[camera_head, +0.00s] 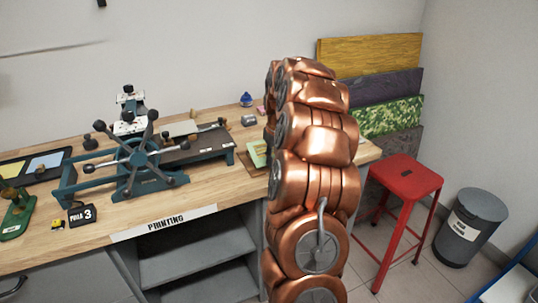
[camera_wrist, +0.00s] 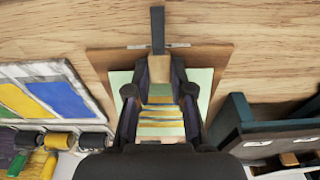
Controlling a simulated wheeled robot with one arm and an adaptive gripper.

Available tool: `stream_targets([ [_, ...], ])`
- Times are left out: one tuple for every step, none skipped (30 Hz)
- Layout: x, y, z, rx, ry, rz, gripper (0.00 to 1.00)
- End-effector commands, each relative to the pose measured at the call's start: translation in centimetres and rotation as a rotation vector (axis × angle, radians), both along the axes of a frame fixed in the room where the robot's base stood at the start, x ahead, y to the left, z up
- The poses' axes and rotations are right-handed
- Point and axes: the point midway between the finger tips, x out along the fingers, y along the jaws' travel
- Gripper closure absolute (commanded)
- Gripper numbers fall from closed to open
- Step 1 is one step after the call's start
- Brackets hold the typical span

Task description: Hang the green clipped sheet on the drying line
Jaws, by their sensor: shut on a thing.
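A pale green sheet (camera_wrist: 204,84) with a print of yellow and dark stripes lies over a brown board in the wrist view. Part of the sheet (camera_head: 257,153) shows at the bench's right in the head view, beside my arm. My gripper (camera_wrist: 160,82) is over the sheet's edge, shut on the wood-coloured clip (camera_wrist: 160,68). A dark upright bar shows just beyond the clip. My arm hides the gripper in the head view. The drying line (camera_head: 40,50) is a thin dark line at the upper left, against the wall.
A teal press (camera_head: 140,165) with a spoked wheel fills the bench middle. A tray with coloured panels (camera_head: 42,163) is at left. The brown board (camera_wrist: 105,62) lies under the sheet. A red stool (camera_head: 408,178) and grey bin (camera_head: 470,225) stand at right.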

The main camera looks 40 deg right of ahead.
Motion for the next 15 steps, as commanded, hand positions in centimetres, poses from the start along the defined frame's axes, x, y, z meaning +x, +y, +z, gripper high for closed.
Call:
stream_targets([
  [0.0,0.1,-0.3,0.004,0.004,0.000,0.95],
  [0.0,0.1,-0.2,0.003,0.004,0.000,0.95],
  [0.0,0.1,0.0,0.002,0.003,0.000,0.95],
  [0.0,0.0,0.1,0.002,0.003,0.001,0.95],
  [0.0,0.0,0.3,0.002,0.003,0.001,0.95],
  [0.0,0.0,0.6,0.002,0.003,0.001,0.95],
  [0.0,0.0,0.8,0.001,0.002,0.001,0.95],
  [0.0,0.0,1.0,0.001,0.002,0.001,0.95],
  [0.0,0.0,1.3,0.001,0.002,0.001,0.95],
  [0.0,0.0,1.5,0.000,0.001,0.001,0.95],
  [0.0,0.0,1.7,0.000,0.001,0.001,0.95],
  [0.0,0.0,2.0,0.000,0.001,0.001,0.95],
  [0.0,0.0,2.2,0.001,0.002,0.001,0.95],
  [0.0,0.0,2.4,0.001,0.002,0.001,0.95],
  [0.0,0.0,2.7,0.001,0.002,0.001,0.95],
])
